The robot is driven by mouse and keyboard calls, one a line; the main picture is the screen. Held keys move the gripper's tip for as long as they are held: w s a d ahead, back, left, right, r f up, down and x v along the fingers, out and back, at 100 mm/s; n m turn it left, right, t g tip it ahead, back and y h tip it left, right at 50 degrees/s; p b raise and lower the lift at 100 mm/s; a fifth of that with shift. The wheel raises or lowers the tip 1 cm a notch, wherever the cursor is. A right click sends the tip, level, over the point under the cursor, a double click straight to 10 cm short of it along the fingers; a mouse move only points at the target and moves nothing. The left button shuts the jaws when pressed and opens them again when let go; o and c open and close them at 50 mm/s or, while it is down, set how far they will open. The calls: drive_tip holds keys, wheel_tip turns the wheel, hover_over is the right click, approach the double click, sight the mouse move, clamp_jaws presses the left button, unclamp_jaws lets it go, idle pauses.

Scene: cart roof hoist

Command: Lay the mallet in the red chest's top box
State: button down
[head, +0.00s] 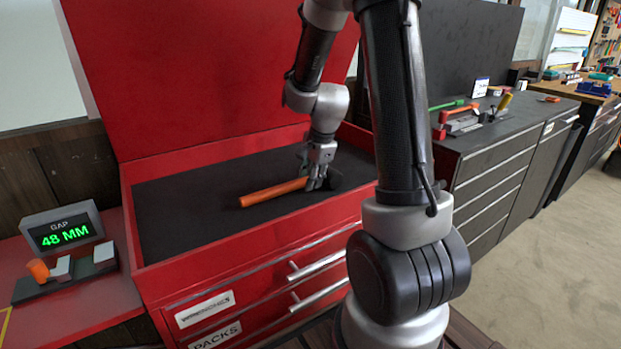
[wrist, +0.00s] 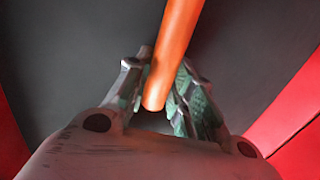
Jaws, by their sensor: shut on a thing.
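The red chest (head: 215,250) stands with its lid (head: 215,70) raised and its top box open, showing a dark floor (head: 185,200). The mallet's orange handle (head: 272,193) lies nearly level inside the box, low over the dark floor; I cannot tell if it touches. My gripper (head: 316,181) reaches down into the box and is shut on the handle near its right end. In the wrist view the handle (wrist: 175,45) runs upward from between my fingers (wrist: 158,105). A dark patch beside the gripper may be the mallet's head or shadow; I cannot tell.
At left a display (head: 62,232) reads "GAP 48 MM", with a small orange and grey piece (head: 65,272) before it. A grey drawer bench (head: 500,160) with tools stands right. The box's front rim (head: 250,243) borders the opening. The box floor left of the handle is clear.

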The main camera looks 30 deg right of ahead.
drive_tip(key=c, duration=1.2)
unclamp_jaws()
drive_tip(key=shift+f, duration=0.1)
drive_tip(key=shift+c, duration=0.2)
drive_tip(key=a+v, duration=0.1)
drive_tip(key=v, duration=1.1)
drive_tip(key=s+a+r+n, duration=0.2)
drive_tip(key=s+r+n, duration=0.1)
drive_tip(key=s+n, duration=0.5)
drive_tip(key=s+a+r+n+t, duration=0.1)
drive_tip(key=s+a+r+n, duration=0.2)
drive_tip(key=s+n, duration=0.6)
drive_tip(key=s, duration=0.3)
drive_tip(key=shift+s+r+n+h, duration=0.3)
drive_tip(key=shift+s+r+h, duration=0.05)
drive_tip(key=shift+h, duration=0.05)
